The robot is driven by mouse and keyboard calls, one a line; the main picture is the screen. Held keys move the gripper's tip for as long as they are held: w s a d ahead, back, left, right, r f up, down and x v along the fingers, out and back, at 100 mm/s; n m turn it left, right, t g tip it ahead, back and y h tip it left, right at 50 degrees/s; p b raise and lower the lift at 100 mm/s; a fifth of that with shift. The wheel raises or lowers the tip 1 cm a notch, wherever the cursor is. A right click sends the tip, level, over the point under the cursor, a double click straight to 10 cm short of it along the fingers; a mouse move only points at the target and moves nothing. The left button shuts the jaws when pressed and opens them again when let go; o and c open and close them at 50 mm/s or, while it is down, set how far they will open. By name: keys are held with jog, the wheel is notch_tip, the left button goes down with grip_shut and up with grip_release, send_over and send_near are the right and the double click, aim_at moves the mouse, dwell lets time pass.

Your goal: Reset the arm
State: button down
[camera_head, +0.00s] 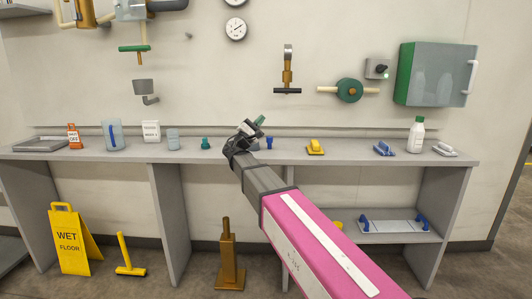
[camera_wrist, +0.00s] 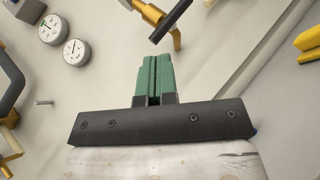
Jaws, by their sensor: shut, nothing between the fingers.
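My gripper (camera_wrist: 154,62) has green fingers pressed together in the wrist view, with nothing between them. In the head view my gripper (camera_head: 259,121) is at the end of my outstretched pink and grey arm, raised over the middle of the grey counter (camera_head: 285,153). It points up toward the wall. No object is held. The fingers look small in the head view, and part of the counter is hidden behind my arm.
A green cabinet (camera_head: 434,75) hangs at right. A wet floor sign (camera_head: 70,240) and a brown post (camera_head: 227,260) stand on the floor.

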jog(key=s+d+f+m+g+y, duration=0.1)
jog(key=d+f+g, duration=0.1)
jog(key=d+f, duration=0.2)
jog(key=s+d+f+m+g+y, duration=0.1)
jog(key=d+f+g, duration=0.1)
jog(key=d+f, duration=0.3)
jog(key=d+f+m+g+y, duration=0.1)
jog(key=d+f+g, duration=0.1)
jog(key=d+f, duration=0.2)
jog(key=shift+s+d+f+m, duration=0.15)
jog(key=shift+s+f, duration=0.05)
jog(key=shift+f, duration=0.75)
jog(key=shift+s+d+f+m, duration=0.1)
jog(key=shift+s+f+m, duration=0.1)
jog(key=shift+f, duration=0.7)
jog(key=s+d+f+m+g+y, duration=0.4)
jog(key=s+f, duration=0.4)
jog(key=f, duration=0.5)
jog(key=s+d+f+m+g+y, duration=0.3)
jog(key=s+d+f+g+y, duration=0.4)
jog(key=f, duration=0.5)
jog(key=s+a+f+m+y, duration=0.3)
jog(key=s+f, duration=0.4)
jog(key=s, duration=0.3)
jog(key=shift+a+m+y, duration=0.2)
jog(key=shift+m+y, duration=0.15)
jog(key=shift+y, duration=0.55)
jog(key=shift+f, duration=0.1)
